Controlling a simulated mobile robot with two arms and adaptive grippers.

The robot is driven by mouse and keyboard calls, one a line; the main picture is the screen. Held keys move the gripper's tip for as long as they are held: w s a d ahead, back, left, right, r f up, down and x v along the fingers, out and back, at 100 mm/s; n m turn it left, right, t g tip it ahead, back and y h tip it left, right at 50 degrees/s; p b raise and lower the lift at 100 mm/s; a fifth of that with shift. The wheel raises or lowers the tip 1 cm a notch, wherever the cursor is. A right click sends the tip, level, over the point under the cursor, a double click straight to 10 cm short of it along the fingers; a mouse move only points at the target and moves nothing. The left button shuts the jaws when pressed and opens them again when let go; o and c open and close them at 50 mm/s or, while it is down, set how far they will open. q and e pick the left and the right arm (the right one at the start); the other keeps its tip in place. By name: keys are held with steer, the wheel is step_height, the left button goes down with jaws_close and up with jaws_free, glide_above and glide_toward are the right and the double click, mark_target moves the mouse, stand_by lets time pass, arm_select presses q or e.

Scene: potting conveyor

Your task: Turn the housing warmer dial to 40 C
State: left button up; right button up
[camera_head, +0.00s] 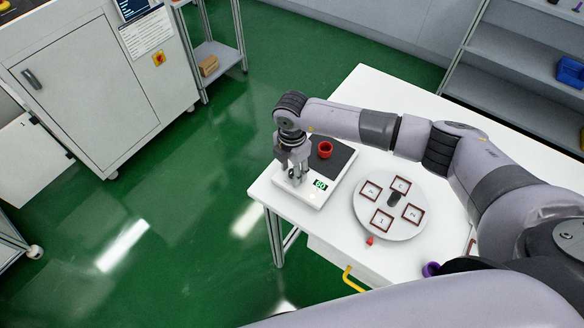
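The housing warmer (330,183) is a white box with a dark top plate, at the left corner of the white table. A small green-lit display (320,185) on its front reads what looks like 60. A red cup-shaped part (324,149) stands on the dark plate. My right gripper (296,179) points down at the left front of the warmer, with its fingertips at or just above its face. The dial is hidden by the fingers or too small to make out. I cannot tell whether the fingers grip it. My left gripper is out of view.
A round white turntable (367,221) with several numbered square frames lies right of the warmer, with a red pointer (369,241) in front. A purple part (431,269) lies at the near edge. A yellow handle (352,279) juts out below the table. My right arm spans the table.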

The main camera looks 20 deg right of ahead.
jaws_close()
stand_by(0.3)
steer(key=n+b, duration=0.2)
steer(key=n, duration=0.1)
steer(key=shift+w+f+b, duration=0.1)
steer(key=shift+f+b, duration=0.05)
steer(key=shift+b, duration=0.2)
steer(key=n+b, duration=1)
steer(key=shift+d+n, duration=0.1)
steer(key=shift+n, duration=0.3)
steer(key=shift+r+n+b, duration=0.2)
steer(key=shift+n+b, duration=1.75)
steer(key=shift+n, duration=0.05)
